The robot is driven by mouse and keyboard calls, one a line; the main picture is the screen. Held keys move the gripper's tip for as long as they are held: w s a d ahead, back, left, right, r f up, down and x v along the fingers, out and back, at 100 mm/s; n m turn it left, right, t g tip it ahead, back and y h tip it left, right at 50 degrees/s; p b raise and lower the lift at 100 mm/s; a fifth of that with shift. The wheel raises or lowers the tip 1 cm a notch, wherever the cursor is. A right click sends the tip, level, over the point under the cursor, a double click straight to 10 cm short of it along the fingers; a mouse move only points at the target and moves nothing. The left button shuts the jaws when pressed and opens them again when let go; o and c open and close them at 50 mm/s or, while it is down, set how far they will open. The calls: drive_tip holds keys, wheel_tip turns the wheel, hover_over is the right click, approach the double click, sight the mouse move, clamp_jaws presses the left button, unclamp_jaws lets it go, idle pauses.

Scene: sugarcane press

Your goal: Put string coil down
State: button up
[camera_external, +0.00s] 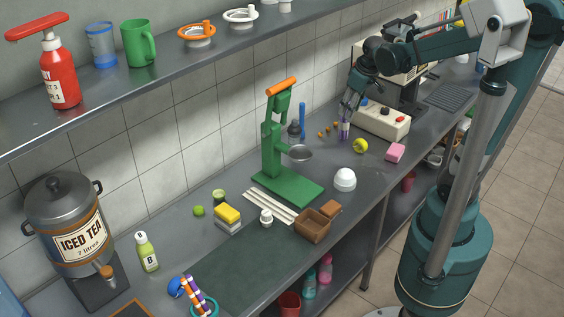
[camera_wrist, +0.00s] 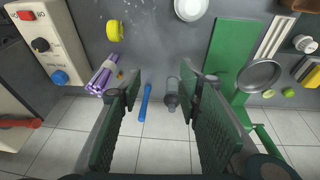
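A small yellow roll (camera_external: 361,145), which looks like the string coil, rests on the counter to the right of the green press. It also shows in the wrist view (camera_wrist: 115,31), at the upper left and outside my fingers. My gripper (camera_external: 347,108) hangs over the back of the counter, near the wall and left of the cream control box. In the wrist view my gripper (camera_wrist: 165,105) has its two green pads wide apart, with nothing held between them. A blue rod (camera_wrist: 146,102) and a grey bottle (camera_wrist: 172,94) show in the gap, beyond the fingers.
A purple bundle (camera_wrist: 103,76) stands close to my left finger in the wrist view. Bare counter lies between the bowl and yellow roll.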

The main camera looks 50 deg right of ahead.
drive_tip(key=s+a+r+t, duration=0.2)
drive_tip(key=s+a, duration=0.3)
drive_tip(key=a, duration=0.2)
drive_tip(key=s+a+r+t, duration=0.2)
drive_tip(key=s+a+r, duration=0.1)
drive_tip(key=s+a, duration=0.2)
drive_tip(key=shift+s+a+r+y, duration=0.3)
drive_tip(key=shift+a+r+y, duration=0.1)
drive_tip(key=shift+a, duration=0.7)
